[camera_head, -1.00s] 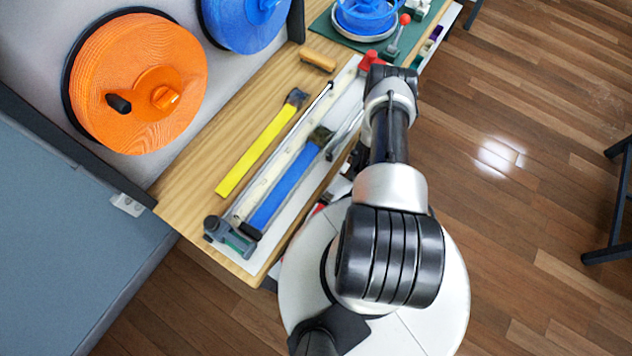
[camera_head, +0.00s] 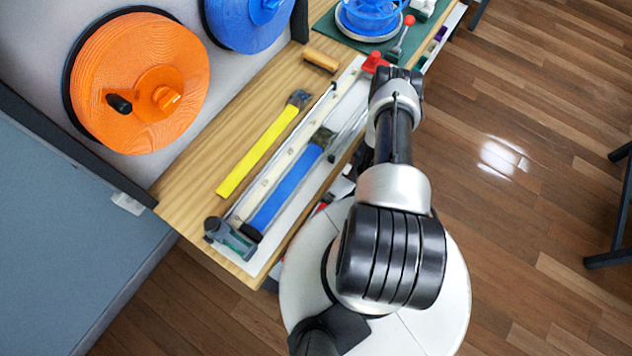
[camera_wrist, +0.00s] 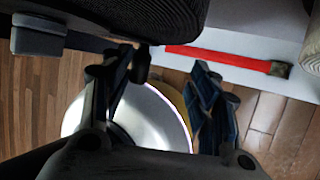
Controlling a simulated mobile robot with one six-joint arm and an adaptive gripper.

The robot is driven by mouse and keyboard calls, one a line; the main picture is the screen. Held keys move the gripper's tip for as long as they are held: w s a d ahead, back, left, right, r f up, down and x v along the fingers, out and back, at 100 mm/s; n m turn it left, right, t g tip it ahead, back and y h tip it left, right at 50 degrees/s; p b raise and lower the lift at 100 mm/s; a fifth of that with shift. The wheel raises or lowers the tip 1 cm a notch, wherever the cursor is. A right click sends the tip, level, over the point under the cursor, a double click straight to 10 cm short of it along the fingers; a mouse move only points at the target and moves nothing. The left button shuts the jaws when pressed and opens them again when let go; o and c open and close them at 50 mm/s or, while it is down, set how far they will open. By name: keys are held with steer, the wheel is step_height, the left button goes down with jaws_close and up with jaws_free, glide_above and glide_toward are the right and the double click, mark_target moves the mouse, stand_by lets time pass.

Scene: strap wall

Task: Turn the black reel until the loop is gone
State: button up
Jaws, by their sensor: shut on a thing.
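The black reel (camera_wrist: 135,15) shows only in part, as a dark ridged curve along the top left of the wrist view. My gripper (camera_wrist: 160,80) is just below it, its two fingers some way apart. It is shut on a small dark part by the left finger, which seems to be the reel's handle; the grip itself is mostly hidden. A red strap (camera_wrist: 215,58) with an olive end lies flat on a pale strip to the right of the reel. I cannot make out a loop. In the head view my arm hides the gripper and the black reel.
The wooden bench (camera_head: 180,185) carries a yellow strap (camera_head: 258,150), a blue strap (camera_head: 288,185) and a grey-green clamp (camera_head: 230,238). An orange reel (camera_head: 140,85) and a blue reel (camera_head: 250,20) hang on the wall panel.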

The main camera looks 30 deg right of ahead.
steer(key=shift+w+d+f, duration=0.1)
steer(key=shift+d, duration=0.2)
steer(key=v, duration=1.2)
steer(key=shift+a, duration=0.35)
steer(key=shift+c, duration=0.6)
